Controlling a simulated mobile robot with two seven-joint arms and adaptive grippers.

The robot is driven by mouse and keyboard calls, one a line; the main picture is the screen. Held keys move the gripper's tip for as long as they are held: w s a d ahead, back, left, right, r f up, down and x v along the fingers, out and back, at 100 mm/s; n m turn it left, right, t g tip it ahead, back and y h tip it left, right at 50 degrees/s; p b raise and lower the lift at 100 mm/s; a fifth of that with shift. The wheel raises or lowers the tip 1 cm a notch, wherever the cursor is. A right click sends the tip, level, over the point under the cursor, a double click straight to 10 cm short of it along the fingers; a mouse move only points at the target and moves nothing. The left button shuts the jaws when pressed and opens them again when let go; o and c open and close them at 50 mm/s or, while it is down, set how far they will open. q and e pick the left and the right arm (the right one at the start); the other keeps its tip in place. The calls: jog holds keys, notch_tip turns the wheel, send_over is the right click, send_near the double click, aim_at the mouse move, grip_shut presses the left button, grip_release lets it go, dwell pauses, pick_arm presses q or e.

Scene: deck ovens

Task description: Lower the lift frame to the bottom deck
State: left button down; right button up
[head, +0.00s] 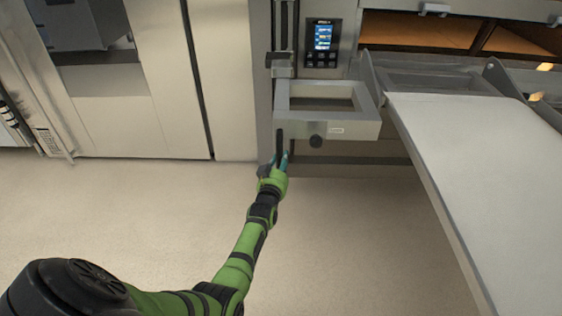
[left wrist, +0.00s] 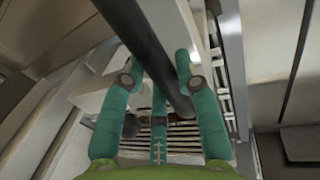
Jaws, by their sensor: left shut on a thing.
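The lift frame (head: 352,130) is a grey rectangular open frame on the oven front, in the upper middle of the head view. It stands below the control panel and beside a vertical rail (head: 283,40). A dark vertical handle (head: 279,147) and a round black knob (head: 316,141) are on its front. My left gripper (head: 279,160) is at the handle, below the frame's left front corner. In the left wrist view, the teal fingers are shut on the dark bar of the handle (left wrist: 150,50). My right gripper is not in view.
A long pale loader board (head: 480,150) extends forward at the right. A lit control panel (head: 322,38) is above the frame, and a glowing deck opening (head: 430,30) is at the upper right. Pale cabinets (head: 165,75) stand at the left. The floor (head: 340,240) below the frame is clear.

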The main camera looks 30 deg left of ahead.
pick_arm(q)
jog(key=c, duration=1.3)
grip_release()
jog(key=shift+w+a+r, duration=0.1)
jog(key=shift+r, duration=0.25)
jog(key=o, duration=0.4)
jog(key=shift+f, duration=0.15)
jog(key=shift+f, duration=0.1)
jog(key=v, duration=1.2)
